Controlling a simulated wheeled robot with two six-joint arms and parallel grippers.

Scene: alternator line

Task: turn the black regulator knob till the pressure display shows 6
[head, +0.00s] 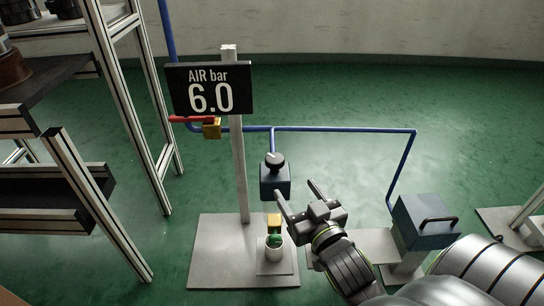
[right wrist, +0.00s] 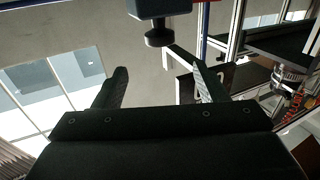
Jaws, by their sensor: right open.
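The pressure display (head: 209,89) is a black sign on a pale post and reads "AIR bar 6.0". The black regulator knob (head: 275,162) sits on top of the dark blue-grey regulator body (head: 275,181), and a light mark shows on its top. In the right wrist view the knob (right wrist: 158,37) is beyond the fingertips, apart from them. My right gripper (head: 296,189) is open and empty, just below and right of the regulator in the head view. My left gripper is not in view.
Blue air pipe (head: 345,129) runs behind the regulator to a blue-grey box (head: 424,220) at right. A red-handled valve (head: 211,129) is left of the post. Shelving frames (head: 140,110) fill the left.

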